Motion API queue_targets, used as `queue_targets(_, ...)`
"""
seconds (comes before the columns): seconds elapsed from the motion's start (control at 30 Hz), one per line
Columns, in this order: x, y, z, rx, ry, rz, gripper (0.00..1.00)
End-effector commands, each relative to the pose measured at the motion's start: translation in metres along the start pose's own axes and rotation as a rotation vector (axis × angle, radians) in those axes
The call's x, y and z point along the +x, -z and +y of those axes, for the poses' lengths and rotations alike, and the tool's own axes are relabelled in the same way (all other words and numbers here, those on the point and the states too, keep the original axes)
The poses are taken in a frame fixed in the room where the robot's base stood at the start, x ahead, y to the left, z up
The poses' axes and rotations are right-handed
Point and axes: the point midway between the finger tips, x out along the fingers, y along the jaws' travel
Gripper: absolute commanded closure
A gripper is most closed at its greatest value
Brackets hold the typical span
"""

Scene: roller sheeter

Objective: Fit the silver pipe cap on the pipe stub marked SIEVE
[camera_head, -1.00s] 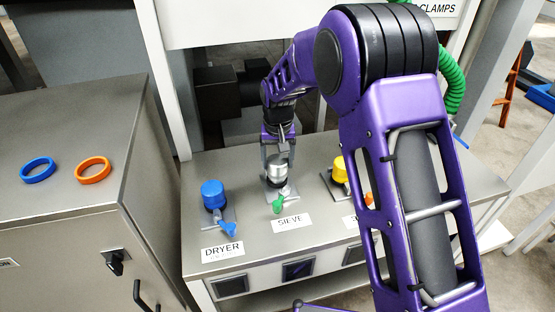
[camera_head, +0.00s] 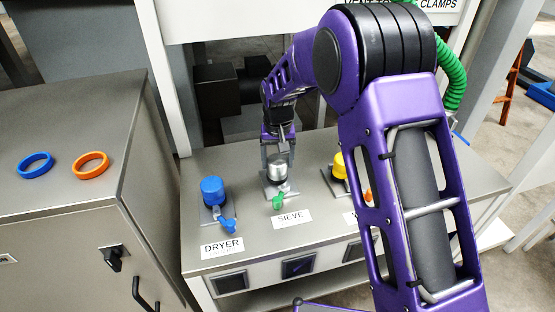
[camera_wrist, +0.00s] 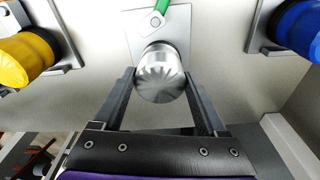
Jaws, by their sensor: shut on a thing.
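The silver pipe cap (camera_head: 278,167) is a short metal cylinder at the SIEVE station, behind the SIEVE label (camera_head: 291,219) and the green handle (camera_head: 279,201). My gripper (camera_head: 277,160) comes down from behind and is shut on the cap. In the wrist view the cap (camera_wrist: 160,73) lies between the two dark fingers of my gripper (camera_wrist: 159,85), above the grey base plate. The SIEVE stub is hidden under the cap, so I cannot tell how far the cap sits on it.
A blue-capped stub (camera_head: 212,191) stands left, marked DRYER, with a blue handle. A yellow-capped stub (camera_head: 339,167) stands right, partly behind my arm. A blue ring (camera_head: 36,165) and an orange ring (camera_head: 91,165) lie on the left cabinet. Bench between stations is clear.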

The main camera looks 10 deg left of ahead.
Motion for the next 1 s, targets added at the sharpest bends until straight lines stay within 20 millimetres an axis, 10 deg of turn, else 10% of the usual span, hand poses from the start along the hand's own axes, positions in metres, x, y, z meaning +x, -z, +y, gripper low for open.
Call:
queue_targets(0.5,0.0046,-0.0004,-0.0001,0.0,0.0,0.0,0.89)
queue_targets(0.53,0.0041,-0.0003,-0.0001,0.0,0.0,0.0,0.22)
queue_targets(0.6,0.0039,-0.0004,-0.0001,0.0,0.0,0.0,0.09)
queue_targets(1.0,-0.0027,-0.0002,-0.0001,0.0,0.0,0.001,0.0)
